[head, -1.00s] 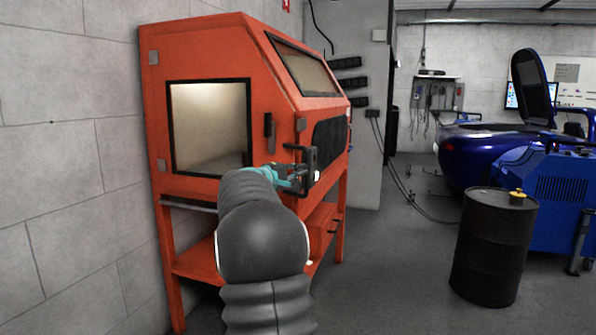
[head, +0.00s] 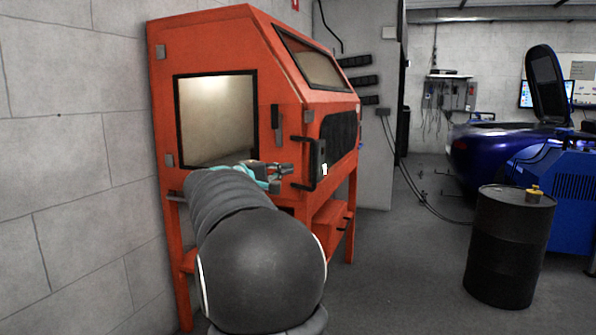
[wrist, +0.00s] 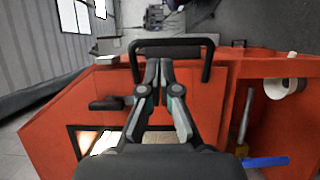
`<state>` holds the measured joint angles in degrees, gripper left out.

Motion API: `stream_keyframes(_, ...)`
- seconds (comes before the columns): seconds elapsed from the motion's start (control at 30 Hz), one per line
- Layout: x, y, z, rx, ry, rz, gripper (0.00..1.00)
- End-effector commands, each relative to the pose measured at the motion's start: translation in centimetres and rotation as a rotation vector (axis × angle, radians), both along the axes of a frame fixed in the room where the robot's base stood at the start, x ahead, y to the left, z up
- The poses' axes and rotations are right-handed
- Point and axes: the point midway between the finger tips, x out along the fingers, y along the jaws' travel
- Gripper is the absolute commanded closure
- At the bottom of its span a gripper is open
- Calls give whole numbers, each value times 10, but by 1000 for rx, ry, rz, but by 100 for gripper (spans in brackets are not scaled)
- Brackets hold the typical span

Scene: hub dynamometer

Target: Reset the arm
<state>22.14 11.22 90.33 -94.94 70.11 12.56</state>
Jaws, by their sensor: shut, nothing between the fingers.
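My gripper (head: 286,169) is in front of the side of the orange blasting-type cabinet (head: 225,45) in the head view. Its fingers are closed together with nothing between them. In the wrist view my gripper (wrist: 159,64) points toward a black bar handle (wrist: 172,46) on the orange cabinet (wrist: 55,118). The fingertips look just short of the handle's bar; whether they touch it I cannot tell. The same handle (head: 315,165) shows in the head view just right of the gripper, with a gap between them. My grey arm partly hides the cabinet's lower part.
A grey block wall (head: 75,140) runs close along the left. A black barrel (head: 508,250) stands on the floor at the right, beside a blue machine (head: 565,190) and a blue car (head: 485,150). Floor between cabinet and barrel (head: 410,255) is clear except for cables.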

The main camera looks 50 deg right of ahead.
Motion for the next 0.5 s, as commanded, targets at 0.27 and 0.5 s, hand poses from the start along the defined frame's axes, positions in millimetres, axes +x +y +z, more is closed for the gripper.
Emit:
stream_keyframes(0.27,-6,26,-1,1,1,-3,100)
stream_keyframes(0.5,-7,28,-1,1,1,-4,100)
